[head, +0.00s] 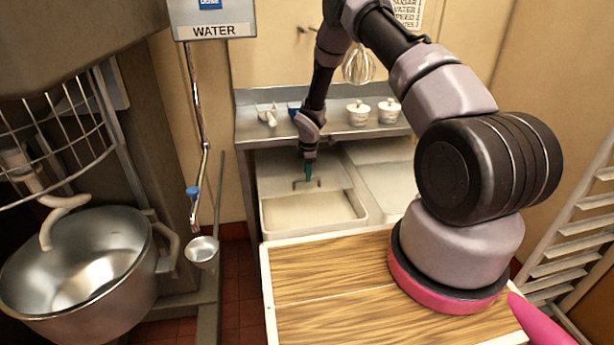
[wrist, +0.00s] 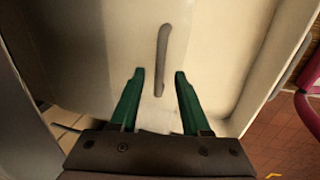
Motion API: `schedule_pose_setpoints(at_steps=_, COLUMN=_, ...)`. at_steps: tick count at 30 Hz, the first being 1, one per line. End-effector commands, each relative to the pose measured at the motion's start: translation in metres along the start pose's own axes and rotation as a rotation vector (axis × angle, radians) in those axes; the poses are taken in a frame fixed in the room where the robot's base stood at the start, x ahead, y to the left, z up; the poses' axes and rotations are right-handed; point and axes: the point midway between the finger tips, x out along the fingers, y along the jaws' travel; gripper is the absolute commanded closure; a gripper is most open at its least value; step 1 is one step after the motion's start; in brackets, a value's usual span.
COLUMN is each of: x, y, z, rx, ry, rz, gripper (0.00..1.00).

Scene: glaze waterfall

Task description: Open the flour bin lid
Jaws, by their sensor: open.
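A pale bin (head: 352,218) stands below the metal counter, left of a second similar bin. Its grey lid (head: 275,177) covers the rear part and carries a bar handle (head: 297,184). In front of the lid is a pale surface within the rim; I cannot tell whether it is flour or a closed panel. My gripper (head: 309,170) is at the handle, green fingers pointing down. In the wrist view, my gripper (wrist: 159,75) is open, and the near end of the handle (wrist: 163,50) shows between the two fingers. Contact with the handle cannot be made out.
The second bin (head: 390,178) is partly hidden behind my arm. The metal counter (head: 345,130) above holds two white pots (head: 359,112) and a scoop (head: 267,114). A wooden board (head: 325,275) lies in front. A steel mixing bowl (head: 85,265) stands left, a rack (head: 575,245) right.

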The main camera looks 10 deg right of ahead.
Motion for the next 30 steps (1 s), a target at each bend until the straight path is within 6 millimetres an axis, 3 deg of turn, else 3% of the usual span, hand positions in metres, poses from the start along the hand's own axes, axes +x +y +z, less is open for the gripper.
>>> schedule_pose_setpoints(at_steps=6, x=-0.048, y=0.001, z=0.0, rx=0.001, ry=0.001, rz=0.003, gripper=0.53)
schedule_pose_setpoints(at_steps=12, x=-0.077, y=0.001, z=0.0, rx=0.001, ry=0.0, rz=0.001, gripper=0.53)
schedule_pose_setpoints(at_steps=24, x=-0.087, y=0.0, z=0.0, rx=0.0, ry=0.0, rz=0.0, gripper=0.53)
schedule_pose_setpoints(at_steps=25, x=-0.087, y=0.0, z=0.0, rx=0.0, ry=0.0, rz=0.0, gripper=0.61)
schedule_pose_setpoints(at_steps=28, x=-0.086, y=-0.003, z=-0.004, rx=-0.005, ry=0.008, rz=0.003, gripper=0.99)
schedule_pose_setpoints(at_steps=30, x=-0.084, y=-0.01, z=-0.012, rx=-0.017, ry=0.029, rz=0.012, gripper=1.0)
